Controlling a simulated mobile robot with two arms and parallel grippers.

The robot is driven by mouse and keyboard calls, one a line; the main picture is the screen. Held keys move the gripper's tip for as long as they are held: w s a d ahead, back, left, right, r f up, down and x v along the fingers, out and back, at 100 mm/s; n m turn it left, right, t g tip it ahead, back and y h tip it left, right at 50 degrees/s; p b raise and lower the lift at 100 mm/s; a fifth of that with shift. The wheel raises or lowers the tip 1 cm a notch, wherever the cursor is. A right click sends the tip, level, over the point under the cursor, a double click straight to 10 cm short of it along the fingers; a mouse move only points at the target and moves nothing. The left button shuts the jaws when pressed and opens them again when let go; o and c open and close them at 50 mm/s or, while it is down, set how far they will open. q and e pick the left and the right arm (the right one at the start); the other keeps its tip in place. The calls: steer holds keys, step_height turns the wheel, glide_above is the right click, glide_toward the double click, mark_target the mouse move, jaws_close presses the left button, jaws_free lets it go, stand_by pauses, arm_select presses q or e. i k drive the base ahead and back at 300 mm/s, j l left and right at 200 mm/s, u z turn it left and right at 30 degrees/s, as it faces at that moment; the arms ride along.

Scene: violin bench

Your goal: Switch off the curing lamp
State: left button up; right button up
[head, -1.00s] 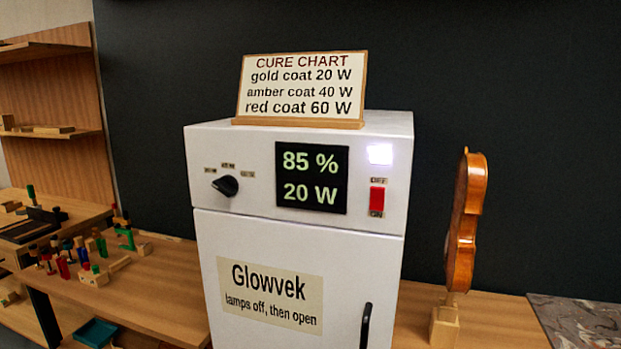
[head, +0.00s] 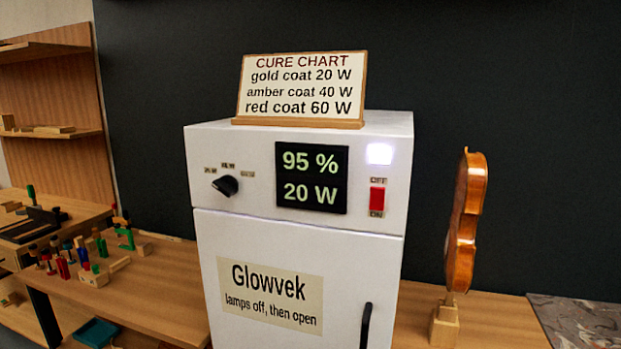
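The white curing cabinet (head: 240,248) stands on the bench with its door closed. Its display (head: 311,177) reads 95 % and 20 W. A lit white indicator (head: 380,154) glows at the upper right of the panel. Below it is the red lamp switch (head: 377,199), with OFF above it and ON below. A black dial (head: 226,186) sits at the panel's left among small wattage labels. The door label (head: 270,290) says "Glowvek, lamps off, then open". A black door handle (head: 365,325) is at the lower right. Neither of my grippers shows.
A cure chart (head: 300,88) stands on top of the cabinet. A violin body (head: 465,220) stands upright on a wooden block (head: 444,326) to the right. Several small clamps and blocks lie on the left bench (head: 160,290).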

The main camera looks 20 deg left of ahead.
mark_target(378, 194)
steer(key=i+l+u, duration=0.45)
steer(key=l+u, duration=0.2)
steer(key=i+l+u, duration=0.2)
steer(key=l+u, duration=0.15)
